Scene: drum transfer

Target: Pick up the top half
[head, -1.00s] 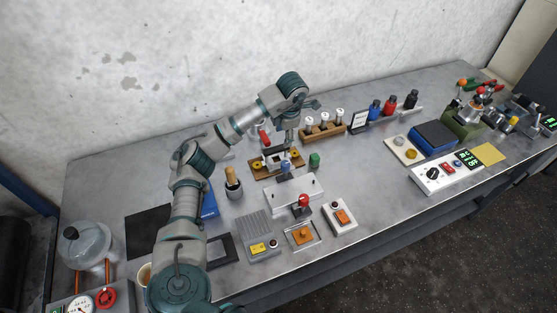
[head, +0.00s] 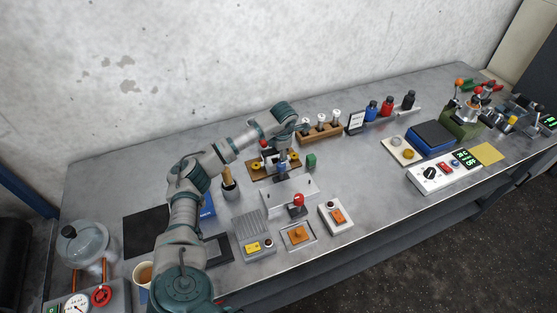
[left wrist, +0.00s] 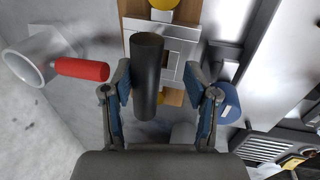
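A light metal block (left wrist: 165,48), which may be the top half, sits on a wooden base (head: 262,178) with yellow knobs (head: 256,166). A dark upright cylinder (left wrist: 148,75), perhaps its handle, rises toward the camera in the left wrist view. My left gripper (head: 275,152) is over the base; in the left wrist view its fingers (left wrist: 162,98) are apart on both sides of the cylinder. The cylinder is nearer the left finger, with a clear gap on the right. The arm partly hides the block in the head view. My right gripper is not in view.
A ring with a red handle (left wrist: 82,69) lies beside the base. A blue-topped item (left wrist: 229,100) is close to the right finger. A green block (head: 311,161), a wooden rack of vials (head: 320,134) and a cup with a wooden-handled tool (head: 230,190) stand nearby.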

